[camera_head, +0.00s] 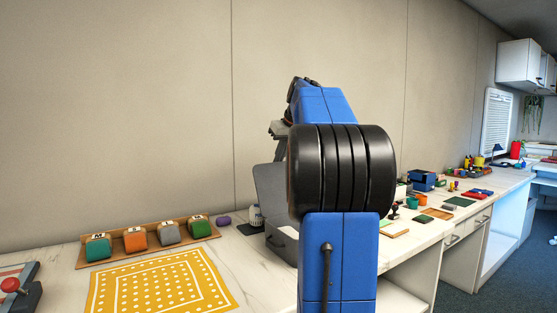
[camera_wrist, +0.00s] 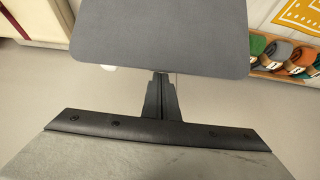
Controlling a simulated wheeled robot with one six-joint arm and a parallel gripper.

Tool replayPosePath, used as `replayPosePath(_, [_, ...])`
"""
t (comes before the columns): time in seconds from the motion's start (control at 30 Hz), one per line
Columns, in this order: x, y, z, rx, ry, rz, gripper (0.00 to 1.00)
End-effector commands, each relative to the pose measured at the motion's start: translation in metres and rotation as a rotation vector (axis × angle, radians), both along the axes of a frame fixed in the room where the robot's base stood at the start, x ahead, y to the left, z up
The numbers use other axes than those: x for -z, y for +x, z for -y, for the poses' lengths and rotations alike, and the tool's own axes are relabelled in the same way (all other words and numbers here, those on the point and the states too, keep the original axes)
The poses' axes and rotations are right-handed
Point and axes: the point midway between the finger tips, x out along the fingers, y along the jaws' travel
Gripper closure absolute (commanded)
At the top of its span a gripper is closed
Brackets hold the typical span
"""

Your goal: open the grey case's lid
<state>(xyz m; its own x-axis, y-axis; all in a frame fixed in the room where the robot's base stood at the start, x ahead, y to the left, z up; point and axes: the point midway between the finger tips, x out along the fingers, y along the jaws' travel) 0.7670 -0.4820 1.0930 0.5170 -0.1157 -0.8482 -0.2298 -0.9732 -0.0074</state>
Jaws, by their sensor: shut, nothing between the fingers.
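The grey case (camera_head: 280,244) stands on the white counter in the head view, partly hidden behind my blue and black arm. Its lid (camera_head: 268,188) appears raised, standing steeply above the case body. In the wrist view the lid (camera_wrist: 160,30) is a flat grey panel with rounded corners across the top. My gripper (camera_wrist: 160,76) is shut and empty, its fingertips in line with the lid's lower edge in that view. I cannot tell whether they touch it.
A white bottle (camera_head: 256,217) and a purple item (camera_head: 224,221) are near the case. Several small objects cover the counter to the right.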

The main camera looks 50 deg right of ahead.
Motion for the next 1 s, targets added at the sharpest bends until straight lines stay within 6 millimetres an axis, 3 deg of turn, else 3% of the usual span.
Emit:
replayPosePath(0.43, [-0.016,-0.039,-0.008,0.003,-0.022,0.104,1.00])
replayPosePath(1.0, [-0.011,-0.037,-0.007,0.001,-0.017,0.097,1.00])
